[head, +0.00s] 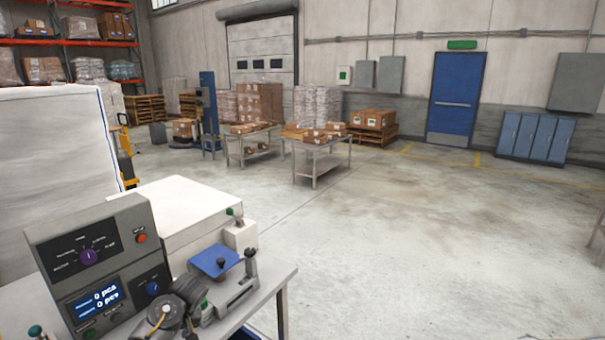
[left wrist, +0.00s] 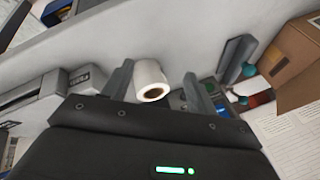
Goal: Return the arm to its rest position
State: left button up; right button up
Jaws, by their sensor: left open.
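My left gripper (left wrist: 158,70) shows in the left wrist view with its two grey fingers spread apart. A white roll with a brown core (left wrist: 150,82) appears between the fingers in the picture. I cannot tell how far beyond them it is, and no grip on it shows. In the head view, dark grey rounded parts at the bottom, beside the control panel (head: 100,265), seem to be my left arm. The fingers cannot be made out clearly there. My right gripper is in neither view.
The panel's display reads 0 pcs. A blue plate (head: 215,261) and a white box (head: 172,205) are close by on the bench (head: 268,285). In the wrist view, a cardboard box (left wrist: 292,62) is at the right. Open floor (head: 420,240) lies right of the bench.

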pick_arm(q)
jog(key=s+d+f+m+h, duration=0.1)
jog(key=s+d+f+m, duration=0.15)
jog(key=s, duration=0.35)
jog(key=s+d+f+m+t+h, duration=0.1)
jog(key=s+d+f, duration=0.3)
jog(key=s, duration=0.2)
jog(key=s+d+f+m+h, duration=0.1)
jog(key=s+d+f, duration=0.25)
jog(key=s, duration=0.25)
jog(key=s+d+r+m+t+h, duration=0.1)
jog(key=s+r, duration=0.2)
jog(key=s, duration=0.8)
jog(key=s+d+r+m+t+h, duration=0.1)
jog(key=s+r+m+h, duration=0.15)
jog(key=s, duration=0.75)
notch_tip(320, 180, down, 30)
jog(key=s+g+b, duration=0.1)
jog(key=g+b, duration=0.1)
jog(key=b, duration=0.4)
jog(key=s+a+f+g+y+b, duration=0.1)
jog(key=s+a+f+b, duration=0.2)
jog(key=s+f, duration=1.4)
notch_tip(320, 180, down, 4)
jog(key=shift+a+f+b, duration=0.1)
jog(key=shift+a+b, duration=0.05)
jog(key=shift+b, duration=0.35)
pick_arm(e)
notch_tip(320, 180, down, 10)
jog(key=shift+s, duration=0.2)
